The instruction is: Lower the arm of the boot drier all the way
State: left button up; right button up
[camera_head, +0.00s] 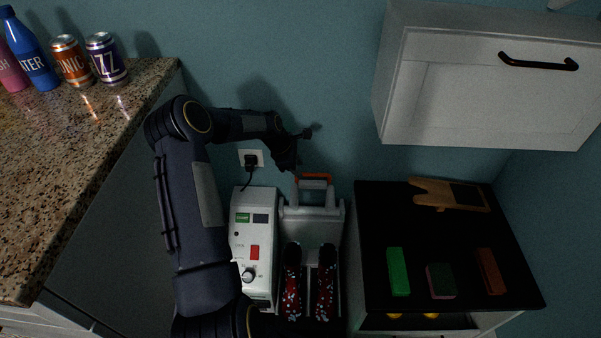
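The boot drier stands on the floor against the wall, with a white control box (254,238) on its left side. Its grey arm (312,222) stands raised at the back, topped by an orange handle bar (315,178). Two dark boots with a red and white pattern (325,285) stand in front of the arm. My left gripper (296,166) is just above and beside the left end of the handle, pointing down. It is dark and small, so its finger opening and any contact with the handle cannot be told. My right gripper is not in view.
A granite counter (90,165) with cans and bottles is at left. A plug (251,159) sits in the wall socket.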

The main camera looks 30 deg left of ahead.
pick_arm(q)
jog(key=shift+x, duration=1.35)
grip_shut()
